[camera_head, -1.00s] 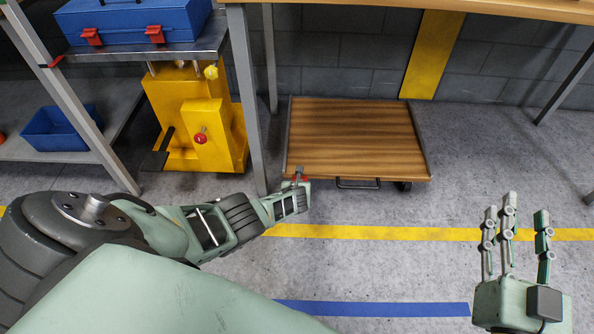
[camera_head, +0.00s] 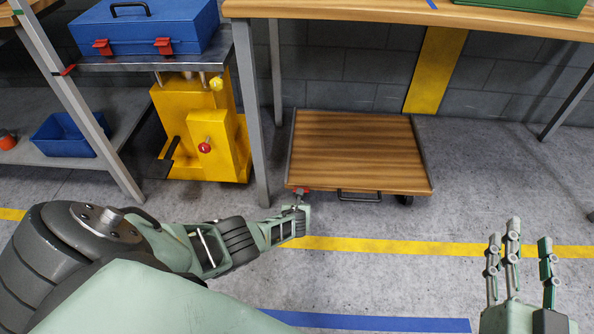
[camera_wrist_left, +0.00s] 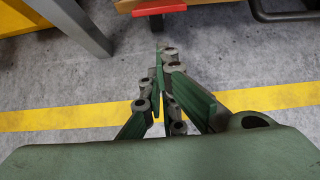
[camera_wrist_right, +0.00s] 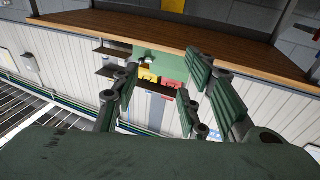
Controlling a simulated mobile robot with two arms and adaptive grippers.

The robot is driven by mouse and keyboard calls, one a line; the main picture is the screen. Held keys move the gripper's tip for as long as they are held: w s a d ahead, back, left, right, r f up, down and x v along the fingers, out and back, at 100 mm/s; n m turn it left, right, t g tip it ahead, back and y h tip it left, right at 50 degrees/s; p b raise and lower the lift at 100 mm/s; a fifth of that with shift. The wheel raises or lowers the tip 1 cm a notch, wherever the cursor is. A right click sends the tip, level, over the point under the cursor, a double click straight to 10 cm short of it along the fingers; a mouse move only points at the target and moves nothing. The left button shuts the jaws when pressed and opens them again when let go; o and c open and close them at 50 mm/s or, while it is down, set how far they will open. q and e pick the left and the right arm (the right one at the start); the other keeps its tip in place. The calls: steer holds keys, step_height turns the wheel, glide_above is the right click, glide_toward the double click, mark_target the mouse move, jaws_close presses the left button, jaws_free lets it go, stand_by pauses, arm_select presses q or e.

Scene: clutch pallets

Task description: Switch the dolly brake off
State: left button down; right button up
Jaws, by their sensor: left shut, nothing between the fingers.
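The dolly (camera_head: 360,150) has a flat wooden deck and stands on the floor under the workbench. A small red brake pedal (camera_head: 302,189) sits at its near left corner, and it also shows at the top of the left wrist view (camera_wrist_left: 160,7). My left gripper (camera_head: 300,208) is shut and empty, just in front of the red pedal on the near side. In the left wrist view its fingertips (camera_wrist_left: 165,50) point toward the pedal, with a small gap in the picture. My right gripper (camera_head: 522,240) is open and empty, right of the dolly.
A table leg (camera_head: 250,120) stands close left of the dolly. Beyond it is a yellow lifting machine (camera_head: 225,150) under a blue toolbox (camera_head: 145,28). A black handle bar (camera_head: 358,196) sticks out at the dolly's near edge. The floor in front is clear, with yellow and blue lines.

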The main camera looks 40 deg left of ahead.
arm_select(q)
steer(key=w+r+p+v, duration=0.1)
steer(key=p+v, duration=0.7)
steer(key=shift+a, duration=0.35)
arm_select(e)
steer(key=s+d+f+g+h, duration=0.2)
steer(key=s+d+f+g, duration=0.1)
steer(key=s+f+g, duration=0.4)
steer(key=s+d+f+g+h, duration=0.2)
steer(key=s+d+f+g, duration=0.2)
steer(key=s+f+g, duration=0.4)
step_height(320, 180, down, 5)
steer(key=shift+s+d+f+m, duration=0.2)
steer(key=shift+s+m, duration=0.2)
steer(key=shift+s, duration=0.75)
arm_select(q)
steer(key=shift+r, duration=0.1)
steer(key=shift+d, duration=0.1)
